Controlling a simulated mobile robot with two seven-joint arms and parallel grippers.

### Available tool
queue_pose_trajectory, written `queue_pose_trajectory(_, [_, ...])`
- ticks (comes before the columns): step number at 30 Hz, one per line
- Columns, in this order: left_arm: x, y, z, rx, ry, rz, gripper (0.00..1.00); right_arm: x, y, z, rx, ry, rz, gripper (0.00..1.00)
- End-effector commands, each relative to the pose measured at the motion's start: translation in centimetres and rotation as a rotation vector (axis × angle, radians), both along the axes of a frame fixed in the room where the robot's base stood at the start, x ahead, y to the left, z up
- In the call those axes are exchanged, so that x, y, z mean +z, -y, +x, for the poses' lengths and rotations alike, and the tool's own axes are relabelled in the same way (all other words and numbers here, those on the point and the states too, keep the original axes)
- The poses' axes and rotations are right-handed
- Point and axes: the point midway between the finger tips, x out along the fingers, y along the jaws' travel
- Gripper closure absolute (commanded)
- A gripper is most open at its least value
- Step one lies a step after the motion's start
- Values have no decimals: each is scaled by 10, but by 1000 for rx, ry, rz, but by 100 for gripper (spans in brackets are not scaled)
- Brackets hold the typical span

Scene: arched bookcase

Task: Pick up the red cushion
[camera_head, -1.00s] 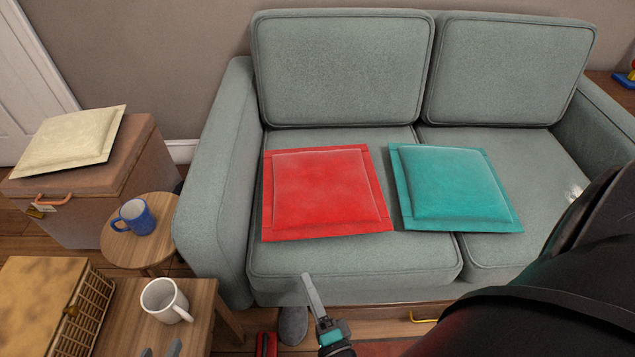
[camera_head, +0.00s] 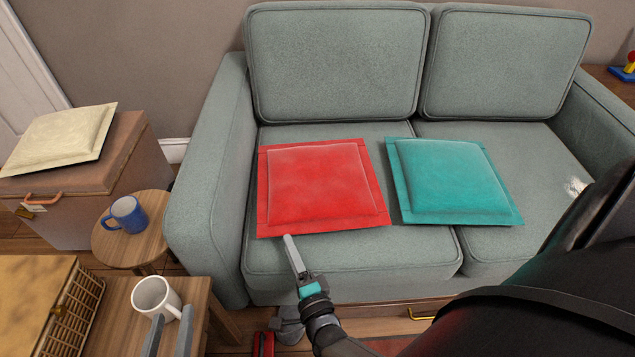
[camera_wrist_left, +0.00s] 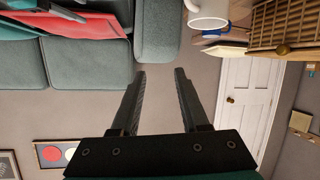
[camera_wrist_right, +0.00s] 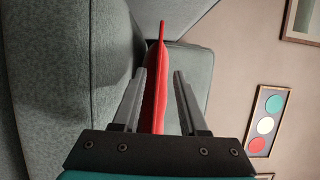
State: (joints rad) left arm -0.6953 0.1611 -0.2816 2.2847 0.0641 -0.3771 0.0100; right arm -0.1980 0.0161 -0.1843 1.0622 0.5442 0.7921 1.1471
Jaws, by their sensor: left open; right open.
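The red cushion (camera_head: 322,185) lies flat on the left seat of the grey-green sofa (camera_head: 345,262). My right gripper (camera_head: 289,240) is at the cushion's front edge, towards its left corner. In the right wrist view the red cushion (camera_wrist_right: 161,55) shows edge-on between the two open fingers (camera_wrist_right: 159,74); I cannot tell whether they touch it. My left gripper (camera_head: 172,315) is open and empty by the white mug, well left of the cushion. Its open fingers (camera_wrist_left: 160,72) also show in the left wrist view, with the red cushion (camera_wrist_left: 85,26) at upper left.
A teal cushion (camera_head: 450,180) lies right of the red one. A white mug (camera_head: 153,297) stands on a wooden table at lower left, near a wicker basket (camera_head: 75,315). A blue mug (camera_head: 127,213) is on a round stool. A cream cushion (camera_head: 60,140) lies on a trunk.

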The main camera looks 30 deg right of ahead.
Motion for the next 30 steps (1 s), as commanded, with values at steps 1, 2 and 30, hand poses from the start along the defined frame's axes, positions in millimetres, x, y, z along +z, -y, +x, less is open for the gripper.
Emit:
queue_pose_trajectory(1, [-1, 2, -1, -2, 20, -14, 55, -2, 1, 4, 0, 1, 0, 57])
queue_pose_trajectory(2, [0, 4, -1, -2, 35, -23, 55, -2, 1, 6, 0, 1, 0, 57])
queue_pose_trajectory(30, [14, 15, -6, 3, 187, -123, 55, -2, 7, 32, 0, 0, -1, 87])
